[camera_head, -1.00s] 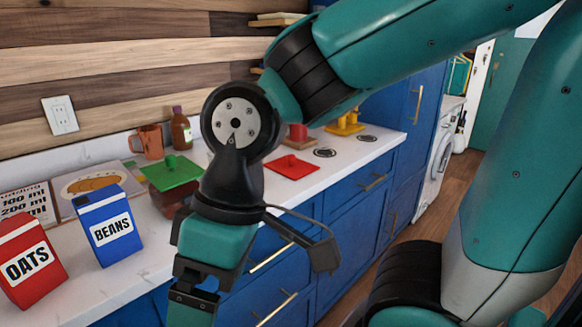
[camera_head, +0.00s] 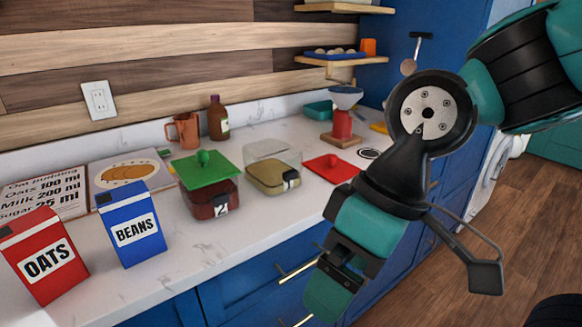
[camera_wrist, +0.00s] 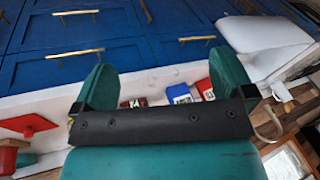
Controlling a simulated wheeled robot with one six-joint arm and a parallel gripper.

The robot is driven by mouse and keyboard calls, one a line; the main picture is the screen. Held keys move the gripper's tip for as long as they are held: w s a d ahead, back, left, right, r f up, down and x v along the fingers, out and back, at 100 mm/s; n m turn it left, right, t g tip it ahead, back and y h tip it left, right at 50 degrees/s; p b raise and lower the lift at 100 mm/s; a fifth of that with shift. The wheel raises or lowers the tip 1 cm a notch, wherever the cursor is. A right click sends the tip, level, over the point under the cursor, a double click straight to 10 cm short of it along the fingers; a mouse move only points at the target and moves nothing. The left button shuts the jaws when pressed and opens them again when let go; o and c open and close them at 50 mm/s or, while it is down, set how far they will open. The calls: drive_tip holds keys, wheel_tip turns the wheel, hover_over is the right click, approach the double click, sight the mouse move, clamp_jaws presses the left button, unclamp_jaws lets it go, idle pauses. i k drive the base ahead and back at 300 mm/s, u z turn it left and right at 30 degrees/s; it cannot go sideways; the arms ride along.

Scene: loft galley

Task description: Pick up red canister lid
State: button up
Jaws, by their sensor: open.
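The red canister lid (camera_head: 326,168) is a flat square with a knob, lying on the white counter right of the two canisters in the head view. It also shows at the left edge of the wrist view (camera_wrist: 27,124). My gripper (camera_head: 325,297) is in front of the counter, over the blue drawer fronts, apart from the lid. The wrist view shows its two green fingers (camera_wrist: 164,82) spread with nothing between them. A clear canister marked 1 (camera_head: 273,175) stands uncovered beside the lid. Canister 2 (camera_head: 209,201) has the green lid (camera_head: 208,171) on top.
The beans box (camera_head: 122,225) and oats box (camera_head: 45,256) stand at the left. A mug (camera_head: 184,131) and brown bottle (camera_head: 218,119) are by the wall. A red dispenser (camera_head: 342,125) stands behind the lid. The counter's front strip (camera_head: 240,240) is clear.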

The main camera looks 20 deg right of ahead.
sight(336, 170)
drive_tip(key=z, duration=1.95)
drive_tip(key=i, duration=2.2)
drive_tip(key=u, duration=3.65)
